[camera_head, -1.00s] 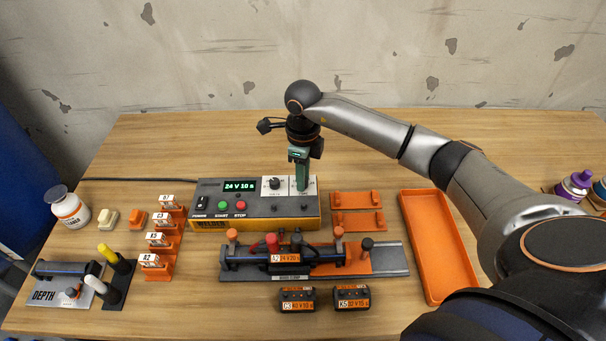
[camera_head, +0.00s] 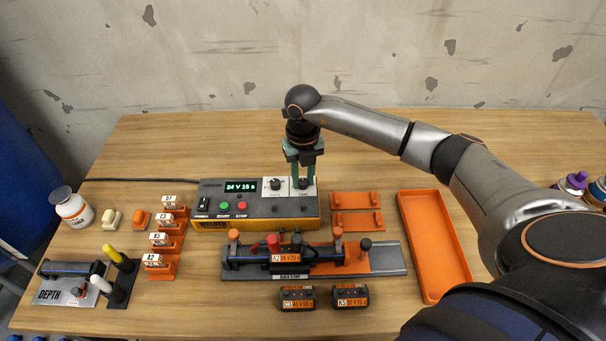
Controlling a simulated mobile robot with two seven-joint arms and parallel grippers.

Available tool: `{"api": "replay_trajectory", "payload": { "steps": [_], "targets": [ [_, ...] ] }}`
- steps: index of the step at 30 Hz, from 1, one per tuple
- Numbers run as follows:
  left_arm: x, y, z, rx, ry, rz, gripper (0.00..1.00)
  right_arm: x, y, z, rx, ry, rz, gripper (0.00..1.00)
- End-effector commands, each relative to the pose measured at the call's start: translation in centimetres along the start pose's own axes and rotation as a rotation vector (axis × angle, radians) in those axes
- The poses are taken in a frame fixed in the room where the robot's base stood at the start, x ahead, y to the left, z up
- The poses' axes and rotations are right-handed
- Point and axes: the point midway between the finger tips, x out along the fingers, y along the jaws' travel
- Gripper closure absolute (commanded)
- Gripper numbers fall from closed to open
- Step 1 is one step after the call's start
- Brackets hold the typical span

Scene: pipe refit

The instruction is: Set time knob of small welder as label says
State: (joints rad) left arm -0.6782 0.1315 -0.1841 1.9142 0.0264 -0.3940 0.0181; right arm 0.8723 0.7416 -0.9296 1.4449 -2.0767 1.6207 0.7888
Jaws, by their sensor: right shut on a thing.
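The small welder (camera_head: 258,211) is a grey and orange box near the middle of the table. Its green display (camera_head: 240,186) reads 24 V 15 s. One knob (camera_head: 275,184) sits on the left white panel. The time knob (camera_head: 303,184) is on the right white panel, partly hidden between the fingers. My right gripper (camera_head: 303,180) points straight down over it and is shut on it. A coupler with an orange label (camera_head: 286,257) lies in the clamp in front; the label seems to read 24 V 20 s, in small print. My left gripper is out of view.
The clamp (camera_head: 390,262) with red, black and orange knobs stands in front of the welder. Two labelled couplers (camera_head: 298,298) lie nearer. Orange holders (camera_head: 357,222) and an empty orange tray (camera_head: 436,245) are at right. Labelled orange stands (camera_head: 162,262) and a depth gauge (camera_head: 66,284) are at left.

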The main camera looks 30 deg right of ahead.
Motion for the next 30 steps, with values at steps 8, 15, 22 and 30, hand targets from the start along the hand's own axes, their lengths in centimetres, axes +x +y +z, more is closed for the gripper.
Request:
{"api": "replay_trajectory", "payload": {
  "steps": [8,15,22,30],
  "targets": [
    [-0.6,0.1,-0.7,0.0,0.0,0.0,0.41,-0.2,0.0,0.0,0.253,0.0,0.0,1.0],
    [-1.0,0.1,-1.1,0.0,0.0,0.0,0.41,-0.2,0.0,0.0,0.43,-0.001,0.0,1.0],
    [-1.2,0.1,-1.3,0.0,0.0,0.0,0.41,-0.1,-0.1,0.1,0.536,-0.001,0.0,1.0],
    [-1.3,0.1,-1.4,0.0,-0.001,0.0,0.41,-0.1,-0.1,0.1,0.585,-0.002,0.0,1.0]
  ]
}}
